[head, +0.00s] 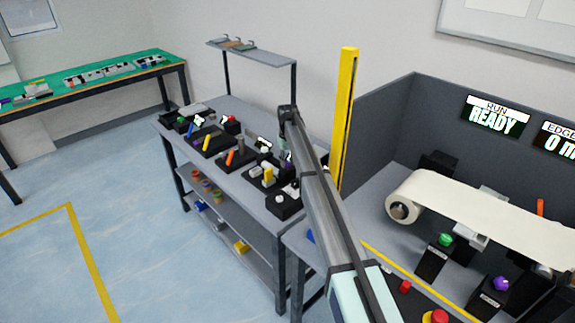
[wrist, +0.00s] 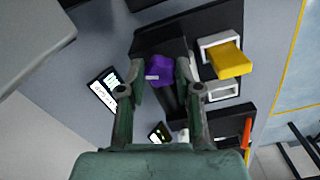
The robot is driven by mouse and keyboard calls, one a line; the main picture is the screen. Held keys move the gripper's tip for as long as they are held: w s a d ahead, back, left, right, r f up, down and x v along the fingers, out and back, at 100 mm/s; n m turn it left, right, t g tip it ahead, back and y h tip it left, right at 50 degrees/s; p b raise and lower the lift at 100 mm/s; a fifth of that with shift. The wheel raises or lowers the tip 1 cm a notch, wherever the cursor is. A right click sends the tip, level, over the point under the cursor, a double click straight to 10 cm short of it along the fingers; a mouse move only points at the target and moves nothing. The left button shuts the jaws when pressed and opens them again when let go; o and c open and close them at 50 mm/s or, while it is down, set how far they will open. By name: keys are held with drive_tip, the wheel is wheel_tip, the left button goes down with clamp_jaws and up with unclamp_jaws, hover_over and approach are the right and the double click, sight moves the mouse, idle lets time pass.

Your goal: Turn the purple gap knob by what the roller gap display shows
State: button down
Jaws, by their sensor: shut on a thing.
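A second small display (wrist: 158,133) is partly hidden by my gripper. I cannot tell which one is the roller gap display.
A yellow block (wrist: 230,62) in a white frame is right of the gripper, with an orange handle (wrist: 246,132) lower down. Several small units crowd the grey bench (head: 235,113). A yellow post (head: 346,110) and a conveyor with another purple knob (head: 501,283) stand to the right.

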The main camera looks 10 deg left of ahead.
sight(288, 163)
drive_tip(key=shift+f+n+b, duration=0.1)
drive_tip(key=shift+n+b, duration=0.5)
drive_tip(key=shift+n, duration=1)
drive_tip(key=c, duration=0.8)
unclamp_jaws()
wheel_tip(288, 163, up, 12)
drive_tip(key=shift+r, duration=0.1)
